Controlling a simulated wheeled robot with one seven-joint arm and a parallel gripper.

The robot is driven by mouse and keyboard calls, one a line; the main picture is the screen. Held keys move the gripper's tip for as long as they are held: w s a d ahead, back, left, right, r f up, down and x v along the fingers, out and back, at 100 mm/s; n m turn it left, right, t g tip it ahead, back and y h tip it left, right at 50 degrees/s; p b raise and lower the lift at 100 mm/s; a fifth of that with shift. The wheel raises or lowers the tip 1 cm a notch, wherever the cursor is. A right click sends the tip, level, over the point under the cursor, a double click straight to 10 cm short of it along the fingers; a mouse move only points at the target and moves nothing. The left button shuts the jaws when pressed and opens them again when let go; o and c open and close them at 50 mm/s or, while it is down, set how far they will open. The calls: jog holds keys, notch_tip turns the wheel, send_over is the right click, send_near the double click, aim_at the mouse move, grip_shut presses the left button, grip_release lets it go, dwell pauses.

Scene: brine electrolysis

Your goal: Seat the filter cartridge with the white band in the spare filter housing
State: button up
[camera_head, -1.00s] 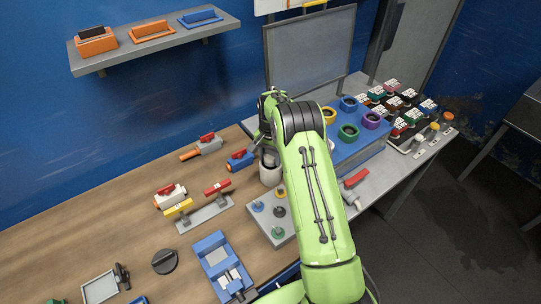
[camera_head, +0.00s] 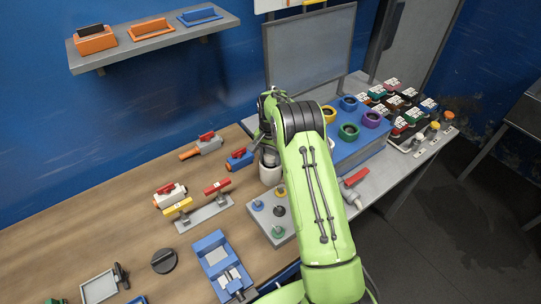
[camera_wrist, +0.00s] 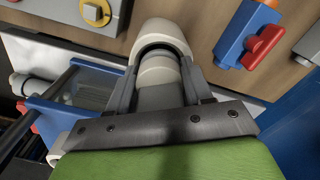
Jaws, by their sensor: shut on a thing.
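My gripper (camera_wrist: 160,72) is shut on the filter cartridge (camera_wrist: 160,96) in the wrist view. The cartridge is a grey cylinder with a pale white band between the fingers. A white, round-walled housing (camera_wrist: 164,31) curves around the cartridge's far end, with a dark gap inside its rim. The cartridge is at or inside the opening; I cannot tell how deep it sits. In the head view the white cylindrical housing (camera_head: 270,174) stands on the table, with my gripper (camera_head: 268,156) right above it. My arm partly hides this spot.
A blue valve with a red handle (camera_head: 239,159) stands close left of the housing. A grey plate with coloured pegs (camera_head: 279,211) lies in front. A blue block with coloured rings (camera_head: 362,146) is to the right.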

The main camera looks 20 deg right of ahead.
jog(key=shift+s+f, duration=0.1)
jog(key=shift+f, duration=0.3)
jog(key=shift+r+b, duration=0.2)
jog(key=shift+b, duration=0.25)
dwell(1.6)
